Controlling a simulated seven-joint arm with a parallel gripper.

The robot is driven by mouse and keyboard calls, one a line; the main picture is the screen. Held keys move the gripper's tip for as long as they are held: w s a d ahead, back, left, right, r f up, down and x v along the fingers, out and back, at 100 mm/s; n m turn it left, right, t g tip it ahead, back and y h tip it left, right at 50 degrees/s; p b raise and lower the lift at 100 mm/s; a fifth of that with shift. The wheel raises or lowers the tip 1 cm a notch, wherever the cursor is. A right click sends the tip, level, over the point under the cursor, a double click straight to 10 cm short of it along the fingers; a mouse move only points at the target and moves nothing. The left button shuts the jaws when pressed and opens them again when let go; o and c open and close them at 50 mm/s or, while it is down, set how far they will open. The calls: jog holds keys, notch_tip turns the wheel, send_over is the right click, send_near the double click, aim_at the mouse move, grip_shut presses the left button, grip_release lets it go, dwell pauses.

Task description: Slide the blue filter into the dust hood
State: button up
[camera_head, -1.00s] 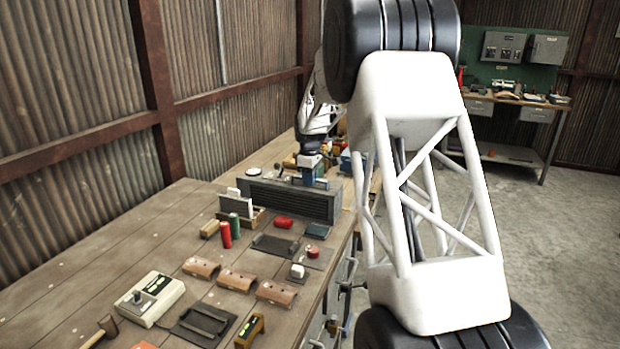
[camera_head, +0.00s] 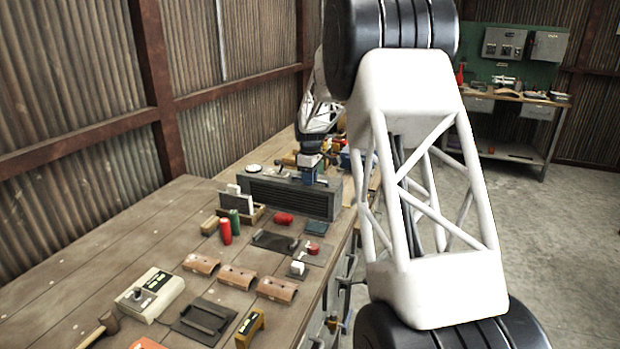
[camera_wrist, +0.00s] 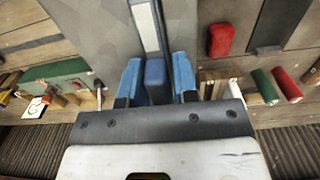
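The dust hood appears to be the long dark grey ribbed box (camera_head: 290,197) on the bench in the head view. It also shows from above as a grey surface in the wrist view (camera_wrist: 90,40). My gripper (camera_head: 308,172) is over the hood's far right part. In the wrist view my gripper's two blue fingers (camera_wrist: 157,72) stand on either side of a blue block (camera_wrist: 155,75), with a narrow gap showing, clearest at the right. A pale strip with a dark edge (camera_wrist: 148,25) runs on from the block; block and strip seem to be the blue filter. Its lower part is hidden.
A wooden holder with upright plates (camera_head: 240,205) stands left of the hood. Green (camera_head: 234,222) and red (camera_head: 225,231) cylinders, a red block (camera_head: 283,218) and dark plates (camera_head: 275,242) lie in front. More items crowd behind. The bench's left side is mostly clear.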

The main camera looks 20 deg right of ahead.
jog(key=shift+f, duration=0.25)
jog(key=o, duration=0.5)
jog(key=shift+s, duration=0.1)
jog(key=shift+f, duration=0.1)
jog(key=shift+r, duration=3.25)
